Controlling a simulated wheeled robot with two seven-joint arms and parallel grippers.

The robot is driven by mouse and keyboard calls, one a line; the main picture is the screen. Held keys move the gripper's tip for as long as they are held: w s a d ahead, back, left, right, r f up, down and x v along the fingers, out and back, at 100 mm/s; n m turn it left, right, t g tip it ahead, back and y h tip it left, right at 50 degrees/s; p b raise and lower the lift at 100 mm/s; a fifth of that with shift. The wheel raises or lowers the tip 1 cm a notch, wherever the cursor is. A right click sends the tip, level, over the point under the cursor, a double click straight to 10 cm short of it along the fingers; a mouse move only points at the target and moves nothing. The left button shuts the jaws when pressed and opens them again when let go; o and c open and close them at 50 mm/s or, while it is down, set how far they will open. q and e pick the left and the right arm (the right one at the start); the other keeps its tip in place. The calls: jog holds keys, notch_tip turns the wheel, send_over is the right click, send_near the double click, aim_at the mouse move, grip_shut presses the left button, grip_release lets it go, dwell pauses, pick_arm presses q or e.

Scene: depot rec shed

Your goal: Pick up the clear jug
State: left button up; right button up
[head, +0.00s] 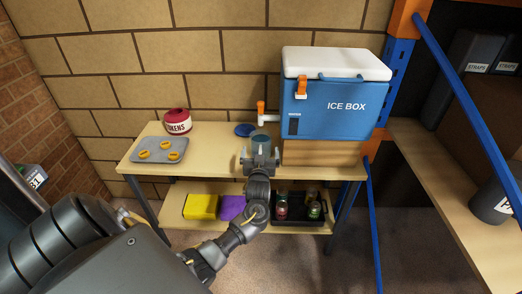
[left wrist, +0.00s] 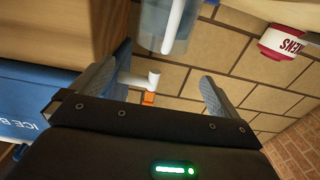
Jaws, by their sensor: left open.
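The clear jug (left wrist: 152,28) shows at the top of the left wrist view, bluish and see-through, with a white handle (left wrist: 174,24) facing my gripper. In the head view the jug (head: 261,139) stands on the table top below the ice box's tap, partly hidden behind my left gripper (head: 261,160). My left gripper is open, and its fingers also show in the left wrist view (left wrist: 166,68). The handle is near the gap between the fingertips, with nothing gripped. My right gripper is not in view.
A blue ice box (head: 335,108) with a white lid stands on a wooden block (head: 320,153) just right of the jug. A blue disc (head: 245,129), a red tokens pot (head: 177,121) and a grey tray (head: 158,150) with yellow rings are left. The lower shelf holds a yellow block (head: 201,206) and a black caddy (head: 300,213).

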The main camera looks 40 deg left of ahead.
pick_arm(q)
jog(key=shift+f+x, duration=0.15)
jog(key=shift+x, duration=1.25)
jog(key=shift+f+x, duration=0.2)
jog(key=shift+x, duration=1.15)
jog(key=shift+f+x, duration=0.15)
jog(key=shift+x, duration=1.25)
jog(key=shift+s, duration=0.1)
jog(key=c, duration=1.3)
jog(key=shift+c, duration=1.2)
jog(key=shift+r, duration=0.15)
